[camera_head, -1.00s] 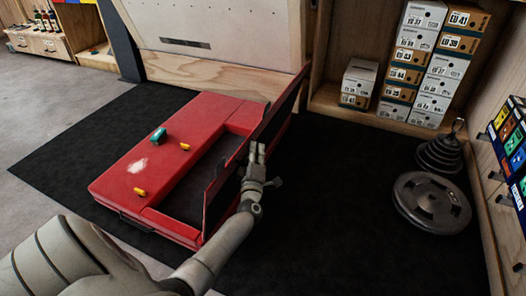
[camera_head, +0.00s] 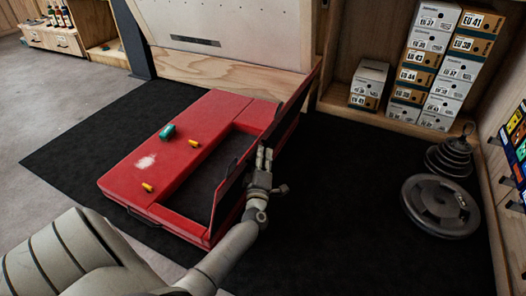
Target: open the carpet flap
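The red crash pad (camera_head: 150,165) lies on the black floor mat. Its carpet flap (camera_head: 285,115) stands raised along the pad's right side, tilted up, its dark face toward the opening. A dark recess (camera_head: 196,192) shows in the pad beside the flap. My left gripper (camera_head: 264,158) is at the near part of the flap, on its right side, fingers pointing up and away. The fingers look close to the flap; I cannot tell whether they touch it or how far apart they are. My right gripper is not in view.
Shoe boxes (camera_head: 430,65) fill a shelf behind. The black mat (camera_head: 340,200) between pad and plates is clear.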

